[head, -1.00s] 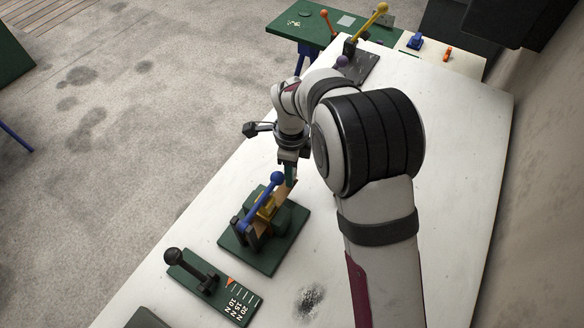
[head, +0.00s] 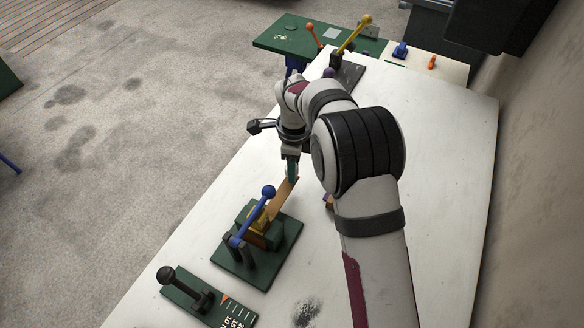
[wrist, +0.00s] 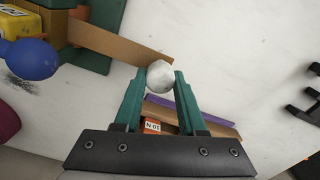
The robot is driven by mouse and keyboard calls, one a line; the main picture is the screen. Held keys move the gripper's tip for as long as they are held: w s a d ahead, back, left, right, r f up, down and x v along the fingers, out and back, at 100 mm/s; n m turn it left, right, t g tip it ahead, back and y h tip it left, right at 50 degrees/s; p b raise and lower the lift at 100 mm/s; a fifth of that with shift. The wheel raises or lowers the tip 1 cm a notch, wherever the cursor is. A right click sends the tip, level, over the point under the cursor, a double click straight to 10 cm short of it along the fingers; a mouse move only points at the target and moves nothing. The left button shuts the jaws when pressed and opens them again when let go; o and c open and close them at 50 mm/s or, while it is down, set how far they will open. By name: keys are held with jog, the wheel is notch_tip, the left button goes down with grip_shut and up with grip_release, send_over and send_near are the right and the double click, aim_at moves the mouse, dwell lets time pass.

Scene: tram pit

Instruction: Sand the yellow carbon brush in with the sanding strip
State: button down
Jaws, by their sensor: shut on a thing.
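The sanding strip is a tan band (head: 283,197) running from the green fixture (head: 284,240) up to my gripper (head: 292,175). In the wrist view my gripper (wrist: 160,78) is shut on a white ball-shaped grip (wrist: 160,77) at the strip's end (wrist: 120,45). The yellow carbon brush (head: 259,217) seems to be the yellow piece in the fixture, beside the blue-knobbed lever (head: 255,212). Yellow also shows at the upper left in the wrist view (wrist: 18,24), partly behind the blue knob (wrist: 32,60). The contact between strip and brush is hidden.
A green plate with a black-knobbed lever and a force scale (head: 205,300) lies in front of the fixture. In the wrist view, a purple bar (wrist: 178,112) and an orange "50 N" label (wrist: 153,126) show behind my fingers. The white tabletop (head: 440,200) is clear on the right.

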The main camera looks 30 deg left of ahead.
jog(key=shift+s, duration=2.65)
jog(key=shift+w, duration=1.55)
jog(key=shift+c, duration=2)
grip_release()
jog(key=shift+w, duration=0.1)
